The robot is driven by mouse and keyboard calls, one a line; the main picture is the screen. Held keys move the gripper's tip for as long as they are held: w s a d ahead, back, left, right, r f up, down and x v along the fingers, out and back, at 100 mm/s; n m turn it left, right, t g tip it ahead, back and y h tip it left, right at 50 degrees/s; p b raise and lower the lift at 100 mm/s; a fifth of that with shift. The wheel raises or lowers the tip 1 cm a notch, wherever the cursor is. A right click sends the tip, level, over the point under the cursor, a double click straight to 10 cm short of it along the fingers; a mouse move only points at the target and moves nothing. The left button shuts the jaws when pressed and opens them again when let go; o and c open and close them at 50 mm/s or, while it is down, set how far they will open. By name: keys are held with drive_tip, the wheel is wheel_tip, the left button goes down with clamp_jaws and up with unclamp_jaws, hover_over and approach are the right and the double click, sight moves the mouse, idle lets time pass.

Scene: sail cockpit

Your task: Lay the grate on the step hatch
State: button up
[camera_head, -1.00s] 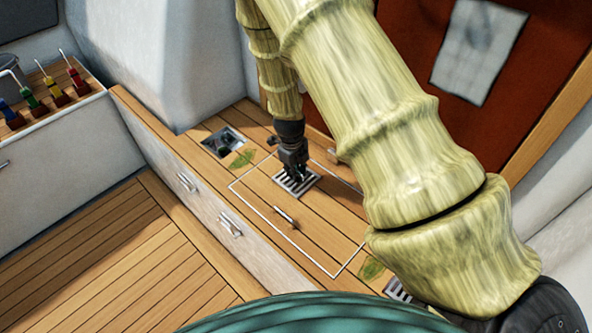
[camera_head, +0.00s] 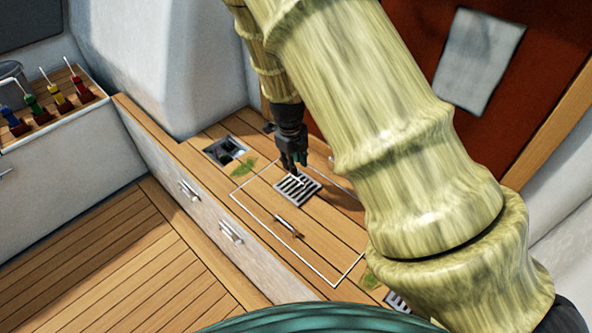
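The grate (camera_head: 311,199), a small slatted metal square, lies flat on the step hatch (camera_head: 262,203), inside its white outline near the back edge. The hatch is a wooden panel in the step, with a small metal latch or handle (camera_head: 289,227) in front of the grate. My gripper (camera_head: 293,168) points down just above and behind the grate. Its fingers look apart and empty, with the grate clear below them. My arm hides the right part of the hatch.
A square opening (camera_head: 225,150) with a dark inside lies left of the hatch, beside a green leaf (camera_head: 243,167). Another leaf (camera_head: 370,279) and a second grate (camera_head: 398,302) lie at the right front. A rack (camera_head: 48,118) with coloured handles stands at the far left.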

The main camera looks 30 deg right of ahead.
drive_tip(key=shift+a+r, duration=0.2)
drive_tip(key=shift+r, duration=1.4)
